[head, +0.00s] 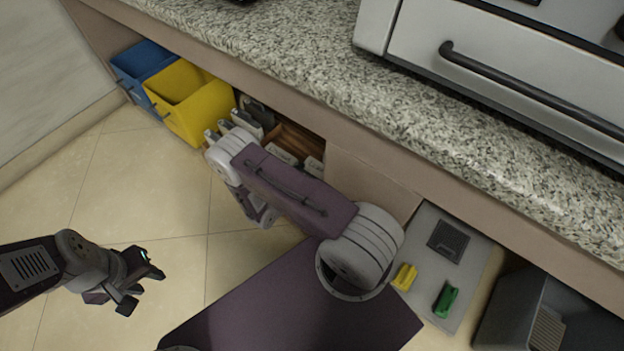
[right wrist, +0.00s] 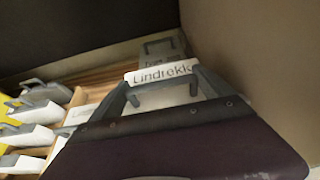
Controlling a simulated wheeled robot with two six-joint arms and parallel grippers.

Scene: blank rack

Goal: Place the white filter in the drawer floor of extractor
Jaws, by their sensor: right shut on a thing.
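My right gripper (right wrist: 163,82) is shut on a white piece (right wrist: 160,73) with dark lettering like "Lindrekk", seen in the right wrist view. Its fingers sit at both ends of the piece. Its lower part is hidden, and I cannot tell whether it is the white filter. In the head view my right forearm reaches into the low shelf and hides this gripper. My left gripper (head: 137,281) is open and empty above the floor. A pale appliance (head: 480,50) with a dark bar handle stands on the counter; I cannot tell whether it is the extractor.
A blue bin (head: 140,62) and a yellow bin (head: 190,105) stand on the shelf. Several white handled blocks (right wrist: 30,133) lie left of my right gripper. A grey board (head: 440,225) holds yellow and green pieces. The speckled counter edge (head: 300,75) overhangs the shelf.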

